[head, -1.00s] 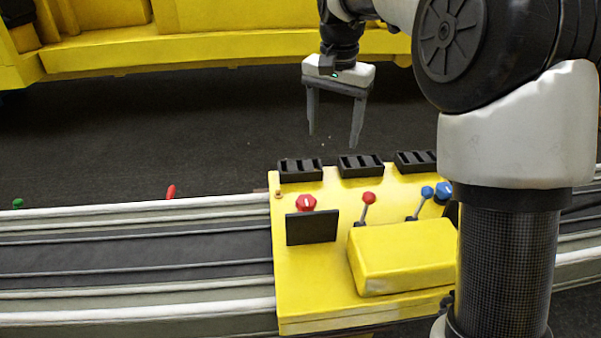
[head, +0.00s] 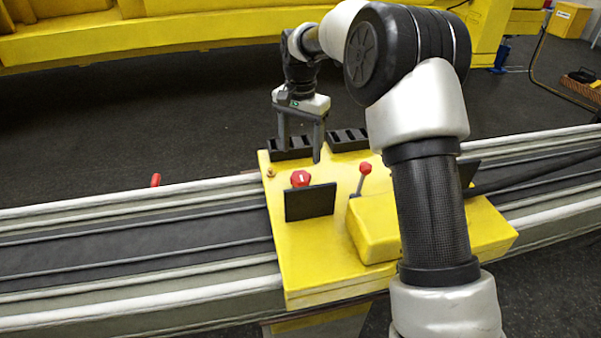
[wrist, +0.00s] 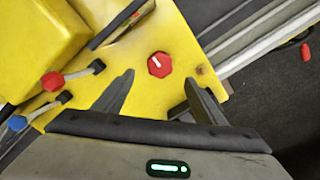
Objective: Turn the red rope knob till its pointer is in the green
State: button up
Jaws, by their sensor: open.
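The red rope knob (head: 300,178) is on the yellow control panel (head: 300,250), just behind a dark upright plate. In the wrist view the red knob (wrist: 159,64) is hexagonal, with a white pointer line on its top. My gripper (head: 301,155) is open and empty, above the panel's back edge near the knob. In the wrist view its two fingers (wrist: 158,88) are spread, one to each side below the knob, and not touching it. No green zone shows around the knob in either view.
A red-topped lever (head: 365,168) stands right of the knob. A blue-topped lever (wrist: 17,123) is beside it. The dark plate (head: 310,202) stands close in front of the knob. Black slotted blocks (head: 291,148) line the back edge. A yellow box (head: 375,232) sits on the panel.

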aim_at(300, 175)
notch_tip(300, 175, down, 9)
jog(key=shift+r, duration=0.2)
jog(key=c, duration=1)
